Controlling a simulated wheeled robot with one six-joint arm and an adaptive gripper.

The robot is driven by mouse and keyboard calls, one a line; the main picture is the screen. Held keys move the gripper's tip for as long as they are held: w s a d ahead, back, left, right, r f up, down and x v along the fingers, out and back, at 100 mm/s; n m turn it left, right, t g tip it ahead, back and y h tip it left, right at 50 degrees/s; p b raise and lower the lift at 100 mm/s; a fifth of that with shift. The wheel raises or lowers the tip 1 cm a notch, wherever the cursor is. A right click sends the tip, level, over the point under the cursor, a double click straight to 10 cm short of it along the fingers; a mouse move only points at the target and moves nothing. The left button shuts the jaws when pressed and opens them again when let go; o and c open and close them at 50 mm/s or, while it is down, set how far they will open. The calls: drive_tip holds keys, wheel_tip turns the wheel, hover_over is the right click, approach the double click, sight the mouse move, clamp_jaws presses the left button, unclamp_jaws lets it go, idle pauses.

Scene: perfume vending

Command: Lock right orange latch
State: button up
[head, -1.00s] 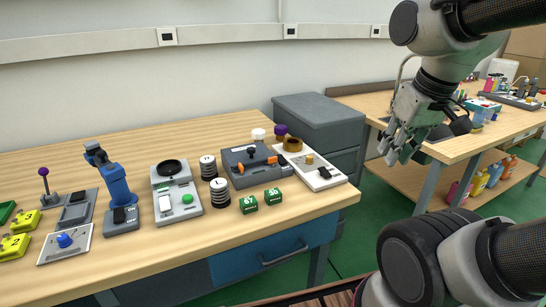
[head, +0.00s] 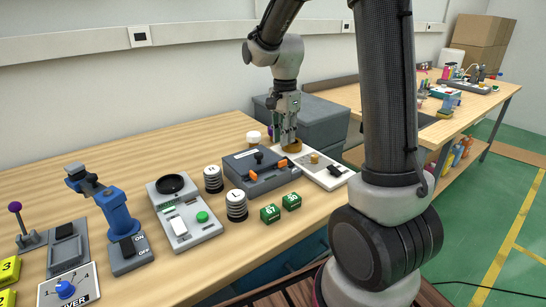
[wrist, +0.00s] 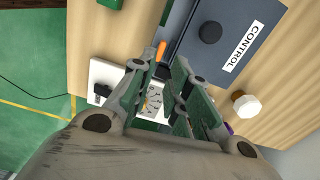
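The grey control box (head: 240,160) sits on the wooden table, with a black knob on top and two orange latches on its front side. The right orange latch (head: 282,163) is at the box's right end; the left orange latch (head: 253,176) is nearer the left. My gripper (head: 287,143) points down behind and right of the box, by the brown ring. In the wrist view, my gripper (wrist: 155,75) has a gap between its fingers, with nothing held. An orange latch (wrist: 161,50) shows just beyond the fingertips, apart from them as far as I can see.
A white panel (head: 322,172) with a black switch is right of the box. The brown ring (head: 292,147) and white-capped jar (head: 253,137) stand behind. Green dice (head: 270,213) and black-and-white striped cylinders (head: 237,206) stand in front and left. Grey drawers (head: 325,120) are behind right.

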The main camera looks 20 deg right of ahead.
sight(283, 165)
drive_tip(key=shift+m, duration=0.4)
drive_tip(key=shift+f, duration=0.3)
wheel_tip(283, 165, down, 7)
drive_tip(key=shift+f, duration=0.1)
clamp_jaws()
